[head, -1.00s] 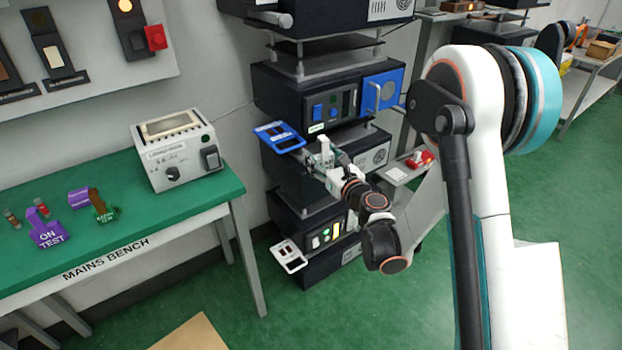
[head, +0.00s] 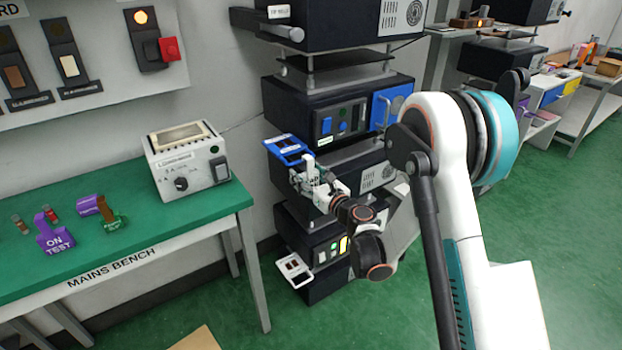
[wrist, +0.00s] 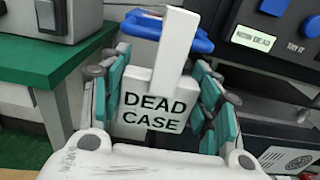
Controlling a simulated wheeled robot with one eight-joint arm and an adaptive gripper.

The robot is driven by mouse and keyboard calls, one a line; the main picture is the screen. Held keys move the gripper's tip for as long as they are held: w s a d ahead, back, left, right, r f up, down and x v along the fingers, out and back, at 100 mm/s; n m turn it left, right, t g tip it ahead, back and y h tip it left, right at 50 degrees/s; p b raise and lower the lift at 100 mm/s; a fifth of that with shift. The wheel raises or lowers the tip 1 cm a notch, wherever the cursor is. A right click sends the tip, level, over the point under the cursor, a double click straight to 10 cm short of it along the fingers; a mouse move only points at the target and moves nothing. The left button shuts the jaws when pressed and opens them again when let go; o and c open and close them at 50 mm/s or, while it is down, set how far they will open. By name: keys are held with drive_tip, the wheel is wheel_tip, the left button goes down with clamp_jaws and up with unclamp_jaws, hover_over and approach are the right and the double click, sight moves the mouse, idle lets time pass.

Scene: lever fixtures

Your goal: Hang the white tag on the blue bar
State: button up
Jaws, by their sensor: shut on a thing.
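The white tag (wrist: 155,106), lettered "DEAD CASE", is held between the teal finger pads of my gripper (wrist: 160,92) in the wrist view. Its narrow white stem rises in front of a blue frame-like piece with a bar (wrist: 200,42), hiding part of it. In the head view the blue piece (head: 288,150) juts out from the stack of dark units, and my gripper (head: 312,182) is close beside it, at its lower right. I cannot tell whether the tag touches the blue bar.
Dark units (head: 310,100) stand stacked behind my gripper, one with a blue panel (head: 388,106). A white frame (head: 293,268) juts out lower down. The green bench (head: 110,240) with a grey meter box (head: 186,162) stands left. Green floor is open at right.

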drive_tip(key=shift+w+a+f, duration=0.35)
drive_tip(key=shift+w+a, duration=0.15)
drive_tip(key=shift+w, duration=0.25)
drive_tip(key=shift+w+a+f, duration=0.35)
drive_tip(key=shift+w+a, duration=0.1)
drive_tip(key=shift+w, duration=0.25)
drive_tip(key=o, duration=1.1)
